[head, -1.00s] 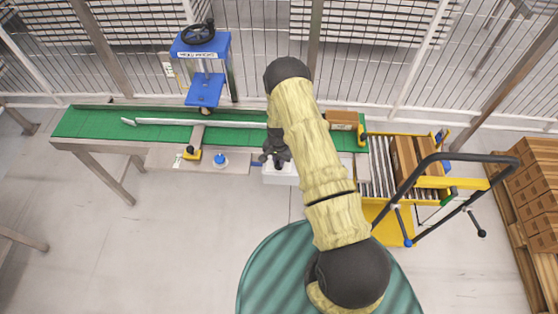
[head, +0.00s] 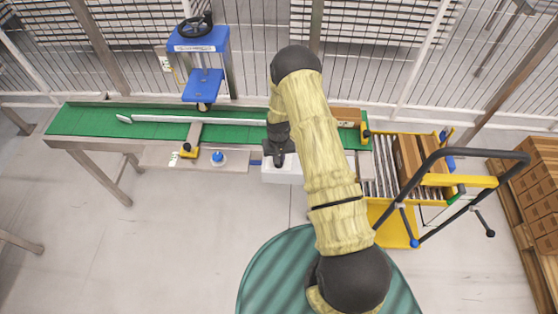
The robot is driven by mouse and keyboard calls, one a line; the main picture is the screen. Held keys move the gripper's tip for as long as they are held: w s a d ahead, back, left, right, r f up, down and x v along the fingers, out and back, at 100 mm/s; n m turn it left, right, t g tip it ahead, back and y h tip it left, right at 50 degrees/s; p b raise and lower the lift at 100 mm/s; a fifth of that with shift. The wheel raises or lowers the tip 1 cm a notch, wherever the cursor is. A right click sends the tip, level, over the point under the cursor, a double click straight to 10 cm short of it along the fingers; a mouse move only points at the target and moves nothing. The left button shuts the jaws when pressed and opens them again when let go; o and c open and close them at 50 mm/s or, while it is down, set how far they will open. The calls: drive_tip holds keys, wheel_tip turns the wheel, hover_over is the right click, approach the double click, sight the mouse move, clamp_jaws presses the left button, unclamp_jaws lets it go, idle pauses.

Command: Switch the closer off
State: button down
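My gripper (head: 279,158) is dark and points down at the front edge of the green conveyor. It is over or in front of a white box (head: 283,174), and I cannot tell whether it touches it. The fingers are too small and dark to show whether they are open. No part is clearly marked as the closer. A blue press-like machine (head: 199,45) with a black handwheel and a label stands over the conveyor at the left. Any switch on the white box is hidden by my gripper or too small to see.
The green conveyor (head: 85,122) carries a long white bar (head: 160,119). A blue knob (head: 217,157) and a yellow-and-black part (head: 188,151) sit on its front ledge. A brown carton (head: 346,115) is behind my arm. A yellow roller cart (head: 392,225) stands right. Fence lies behind.

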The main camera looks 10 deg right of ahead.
drive_tip(key=shift+n+b, duration=0.35)
drive_tip(key=shift+n, duration=0.65)
drive_tip(key=c, duration=1.4)
unclamp_jaws()
drive_tip(key=shift+r, duration=0.1)
wheel_tip(320, 180, up, 17)
drive_tip(key=b, duration=0.2)
drive_tip(key=shift+r, duration=0.15)
